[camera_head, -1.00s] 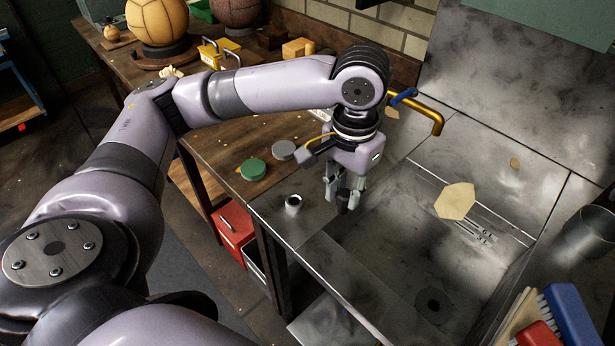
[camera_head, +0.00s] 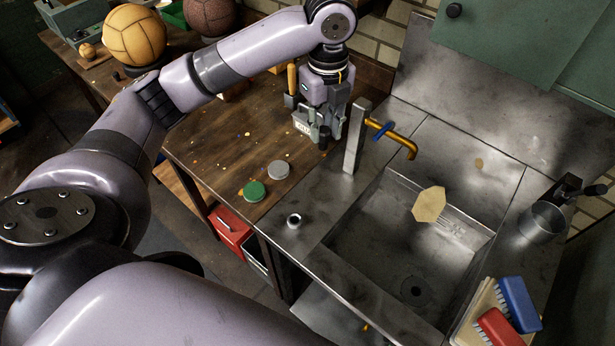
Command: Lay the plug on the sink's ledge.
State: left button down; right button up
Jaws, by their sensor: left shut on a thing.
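My left gripper (camera_head: 319,132) points down in front of the wooden bench's back part, just left of the upright metal post of the tap. It is shut on a small dark thing (camera_head: 323,139), which looks like the plug; the fingers hide most of it. The steel sink (camera_head: 372,240) is to the right, its drain hole (camera_head: 416,291) dark and uncovered. The sink's ledge (camera_head: 318,208) is the flat steel strip left of the basin. My right gripper is not in view.
The tap (camera_head: 400,140) rises behind the basin. A tan leather hexagon (camera_head: 429,204) shows over the basin. Green (camera_head: 254,191) and grey (camera_head: 278,169) lids lie on the bench. Brushes (camera_head: 515,305) are at lower right.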

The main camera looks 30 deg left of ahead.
pick_arm(q)
notch_tip(320, 180, down, 19)
jog(key=p, duration=0.3)
jog(key=shift+r+p, duration=0.1)
jog(key=shift+p, duration=0.2)
jog(key=shift+f+m, duration=0.3)
jog(key=shift+f, duration=0.2)
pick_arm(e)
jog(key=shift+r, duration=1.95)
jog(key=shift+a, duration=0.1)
pick_arm(q)
jog(key=shift+f, duration=0.2)
jog(key=c, duration=1.3)
grip_release()
jog(key=shift+c, duration=0.2)
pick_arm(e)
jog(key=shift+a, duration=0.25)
pick_arm(q)
jog(key=shift+r, duration=0.1)
